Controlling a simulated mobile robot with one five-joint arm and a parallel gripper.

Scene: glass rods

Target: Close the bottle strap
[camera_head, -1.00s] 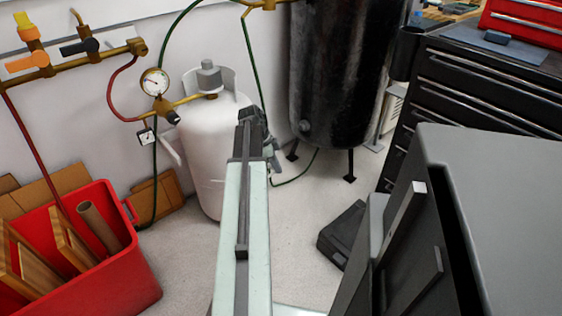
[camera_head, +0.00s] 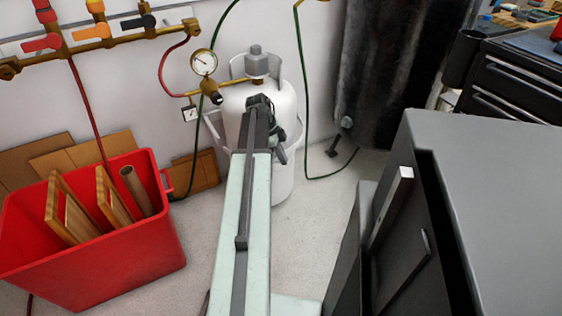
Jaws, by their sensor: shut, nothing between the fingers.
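The white gas bottle (camera_head: 283,180) stands upright on the floor against the wall, with a grey valve cap on top. A pale strap (camera_head: 212,130) shows at its left side as a bar sticking out and down. A pale band (camera_head: 297,135) also shows at its right side. My arm hides the bottle's front and the middle of the strap, so I cannot tell how its ends lie. My gripper (camera_head: 281,157) is small and dark at the arm's far end, in front of the bottle's right half. It is shut and empty. I cannot tell whether it touches the bottle.
A gauge (camera_head: 203,63) and brass pipe join the bottle top below a wall manifold (camera_head: 100,33). A red bin (camera_head: 120,250) with boards stands left. A black tank (camera_head: 380,80) stands right, beyond a green hose. A grey cabinet (camera_head: 490,190) fills the right foreground.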

